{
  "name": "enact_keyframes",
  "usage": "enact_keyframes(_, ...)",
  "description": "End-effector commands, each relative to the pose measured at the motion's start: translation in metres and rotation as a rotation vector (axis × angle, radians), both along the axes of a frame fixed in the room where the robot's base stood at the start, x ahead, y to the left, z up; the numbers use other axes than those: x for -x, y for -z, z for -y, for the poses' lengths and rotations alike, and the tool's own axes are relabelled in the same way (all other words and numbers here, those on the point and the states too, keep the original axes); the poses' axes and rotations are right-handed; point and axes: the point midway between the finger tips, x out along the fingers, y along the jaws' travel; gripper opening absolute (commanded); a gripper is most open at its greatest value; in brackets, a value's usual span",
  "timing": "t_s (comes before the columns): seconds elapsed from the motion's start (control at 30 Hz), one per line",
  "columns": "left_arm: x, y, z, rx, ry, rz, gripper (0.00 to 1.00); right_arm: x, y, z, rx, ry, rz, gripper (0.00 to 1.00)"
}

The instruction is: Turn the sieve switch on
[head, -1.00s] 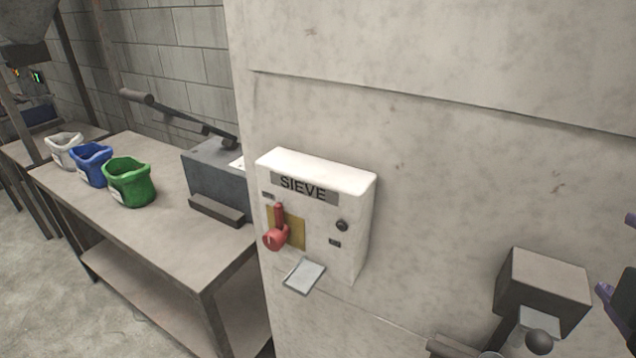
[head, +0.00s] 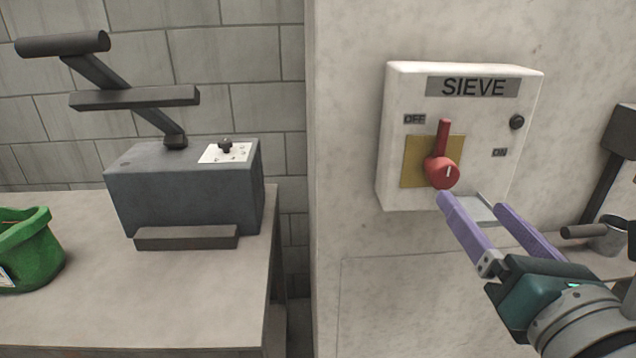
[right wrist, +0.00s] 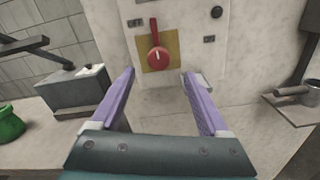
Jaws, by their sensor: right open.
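The white sieve switch box (head: 480,130) is fixed to the wall right of centre in the head view, with a SIEVE label on top. Its red knob (head: 442,170) sits on a yellow plate, with its handle pointing up, close to the OFF label (head: 414,119). The ON label (head: 499,153) is to the right. My right gripper (head: 471,200) is open and empty just below and right of the knob, apart from it. In the right wrist view the red knob (right wrist: 158,57) appears ahead, between and beyond the purple fingers. My left gripper is out of view.
A table (head: 200,310) at the left bears a grey sealing machine (head: 180,195) with a raised lever and a green bag (head: 28,248). A metal cup with a handle (head: 604,236) is at the right. The wall around the box is mostly clear.

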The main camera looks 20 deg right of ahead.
Motion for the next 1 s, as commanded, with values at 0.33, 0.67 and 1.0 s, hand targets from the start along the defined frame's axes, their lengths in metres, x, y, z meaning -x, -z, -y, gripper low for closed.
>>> enact_keyframes(0.33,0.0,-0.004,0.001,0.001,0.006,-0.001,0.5,-0.036,0.002,0.006,0.027,-0.01,-0.007,0.79)
enact_keyframes(0.67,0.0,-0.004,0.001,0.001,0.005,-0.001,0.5,-0.087,0.004,0.019,0.026,-0.011,-0.008,0.79)
enact_keyframes(1.0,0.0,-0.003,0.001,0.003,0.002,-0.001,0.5,-0.097,0.004,0.021,0.023,-0.01,-0.01,0.79)
